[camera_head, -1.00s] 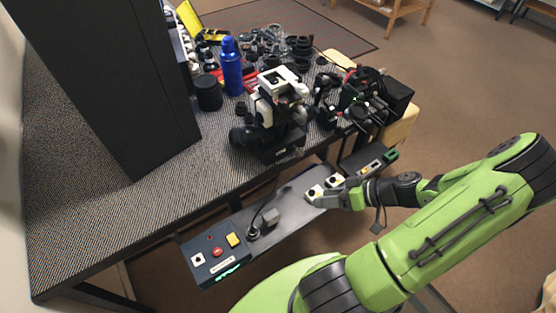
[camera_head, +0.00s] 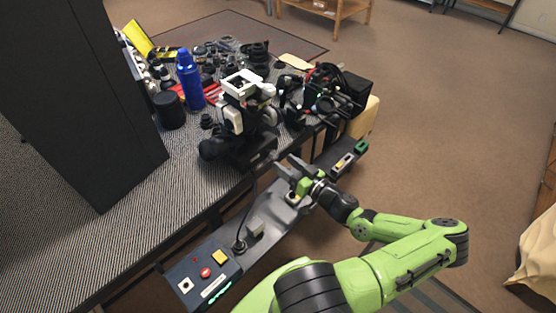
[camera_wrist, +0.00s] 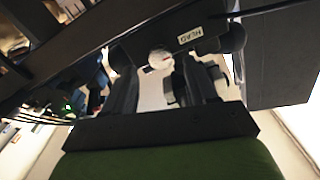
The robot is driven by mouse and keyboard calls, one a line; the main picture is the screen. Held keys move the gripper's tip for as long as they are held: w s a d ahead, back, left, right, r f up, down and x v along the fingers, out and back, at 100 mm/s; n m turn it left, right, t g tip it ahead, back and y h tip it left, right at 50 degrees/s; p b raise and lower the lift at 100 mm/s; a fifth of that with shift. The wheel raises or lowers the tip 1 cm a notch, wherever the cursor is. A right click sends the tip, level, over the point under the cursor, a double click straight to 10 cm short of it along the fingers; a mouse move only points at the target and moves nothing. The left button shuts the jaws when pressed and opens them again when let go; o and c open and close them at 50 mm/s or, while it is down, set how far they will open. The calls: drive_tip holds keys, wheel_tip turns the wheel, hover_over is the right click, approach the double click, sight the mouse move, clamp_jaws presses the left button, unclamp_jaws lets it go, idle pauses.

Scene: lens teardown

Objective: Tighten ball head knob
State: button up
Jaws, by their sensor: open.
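A black device with a white bracket on top (camera_head: 240,85) stands near the front edge of the table. Its dark lower body (camera_head: 232,148) faces my gripper. My gripper (camera_head: 287,173) is open in front of it, to its lower right, above the control rail. In the wrist view the two dark fingers of my gripper (camera_wrist: 158,72) are apart. A pale round part with a red mark (camera_wrist: 160,60) shows between or beyond them; I cannot tell whether it is the ball head knob. A label reading HEAD (camera_wrist: 190,35) sits on a dark part beyond the fingers.
The grey control rail (camera_head: 270,220) runs along the table's front, with a button box (camera_head: 205,273) at its left end. A blue bottle (camera_head: 190,80), a black cylinder (camera_head: 169,110) and camera gear crowd the table (camera_head: 105,235). A tall black panel (camera_head: 85,95) stands left.

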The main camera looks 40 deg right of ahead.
sight(276, 157)
drive_tip(key=w, duration=0.4)
drive_tip(key=shift+a, duration=0.1)
drive_tip(key=shift+s, duration=0.1)
drive_tip(key=c, duration=1.1)
drive_tip(key=shift+o, duration=0.2)
